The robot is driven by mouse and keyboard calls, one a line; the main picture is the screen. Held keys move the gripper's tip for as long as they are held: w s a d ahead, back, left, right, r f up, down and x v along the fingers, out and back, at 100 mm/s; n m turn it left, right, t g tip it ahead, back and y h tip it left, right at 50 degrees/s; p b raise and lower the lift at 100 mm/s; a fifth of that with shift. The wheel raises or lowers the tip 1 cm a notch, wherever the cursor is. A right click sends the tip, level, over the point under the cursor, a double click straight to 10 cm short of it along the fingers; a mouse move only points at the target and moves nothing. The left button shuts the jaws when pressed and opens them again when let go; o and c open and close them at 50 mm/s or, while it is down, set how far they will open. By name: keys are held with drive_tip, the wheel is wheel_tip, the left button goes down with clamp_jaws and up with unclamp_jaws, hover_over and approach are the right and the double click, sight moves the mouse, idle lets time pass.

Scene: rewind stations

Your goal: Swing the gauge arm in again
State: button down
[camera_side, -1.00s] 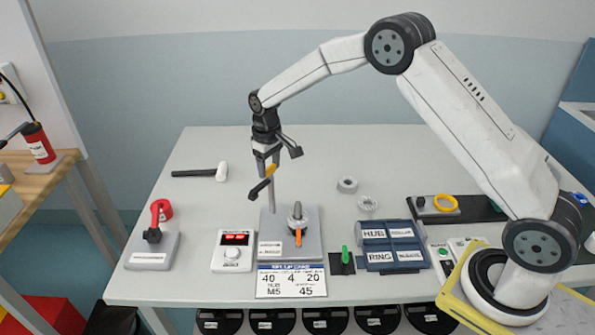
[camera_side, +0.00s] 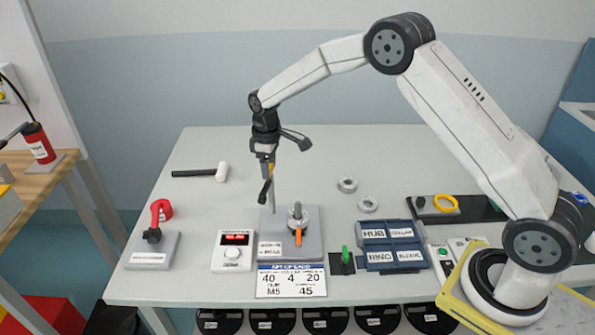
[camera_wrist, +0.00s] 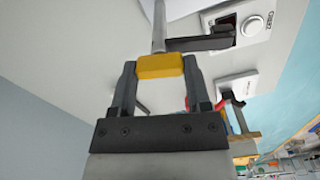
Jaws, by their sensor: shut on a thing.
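The gauge arm is a short black bar (camera_side: 264,192) with a yellow part, high on a thin metal post (camera_side: 273,198). The post rises from the back left of a grey station base (camera_side: 313,222). My gripper (camera_side: 265,160) is at the post's top, shut on the yellow part (camera_wrist: 155,66), which sits between both fingers in the wrist view. The black bar (camera_wrist: 200,43) points toward the camera and slightly left in the side view. On the base stands a hub with a metal pin (camera_side: 297,212) and an orange lever (camera_side: 298,238). The bar is left of this hub, not over it.
A readout box (camera_side: 233,252) and a red-handled clamp (camera_side: 154,232) stand left. A hammer (camera_side: 205,172) lies behind. Two metal rings (camera_side: 347,184) and a blue labelled tray (camera_side: 390,245) are right. The table's back middle is clear.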

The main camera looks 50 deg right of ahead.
drive_tip(key=n, duration=1.3)
drive_tip(key=shift+a, duration=0.1)
drive_tip(key=shift+n, duration=0.3)
drive_tip(key=shift+c, duration=0.2)
unclamp_jaws()
drive_tip(key=shift+s, duration=0.1)
drive_tip(key=shift+r, duration=0.1)
drive_tip(key=shift+r, duration=3.85)
